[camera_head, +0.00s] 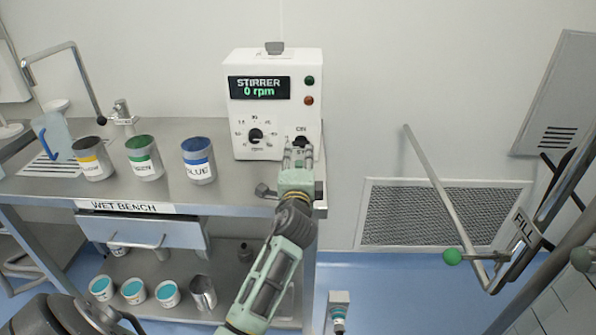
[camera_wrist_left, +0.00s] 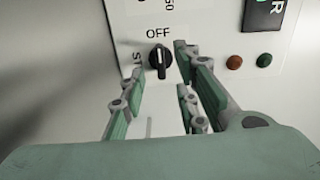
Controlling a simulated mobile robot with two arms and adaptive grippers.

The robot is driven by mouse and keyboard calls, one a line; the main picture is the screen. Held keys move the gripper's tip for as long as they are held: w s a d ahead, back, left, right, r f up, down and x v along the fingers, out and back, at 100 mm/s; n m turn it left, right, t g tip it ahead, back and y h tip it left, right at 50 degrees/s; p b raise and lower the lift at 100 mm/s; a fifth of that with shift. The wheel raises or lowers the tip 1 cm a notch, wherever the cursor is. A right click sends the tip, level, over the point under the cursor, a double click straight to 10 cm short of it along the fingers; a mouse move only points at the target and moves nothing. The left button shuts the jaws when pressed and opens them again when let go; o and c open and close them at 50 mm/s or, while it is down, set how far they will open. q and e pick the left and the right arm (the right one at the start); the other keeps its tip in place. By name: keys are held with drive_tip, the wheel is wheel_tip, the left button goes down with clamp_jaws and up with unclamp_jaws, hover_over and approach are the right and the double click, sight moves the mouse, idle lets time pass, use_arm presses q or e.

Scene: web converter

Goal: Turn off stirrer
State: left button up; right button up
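The stirrer (camera_head: 273,65) is a white box at the right end of the wet bench. Its display (camera_head: 259,87) reads "STIRRER 0 rpm". My left gripper (camera_head: 299,155) is open in front of the switch. Its fingers (camera_wrist_left: 160,75) stand on either side of the switch; I cannot tell whether they touch it. My right gripper is not seen.
A numbered dial (camera_head: 256,135) is left of the switch. Green (camera_head: 309,80) and red (camera_head: 308,100) lamps are above. Yellow (camera_head: 92,158), green (camera_head: 144,158) and blue (camera_head: 199,160) labelled cans stand on the bench (camera_head: 240,185). A "FILL" lever (camera_head: 452,256) is at right.

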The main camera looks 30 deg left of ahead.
use_arm(q)
drive_tip(key=v, duration=0.6)
idle(0.4)
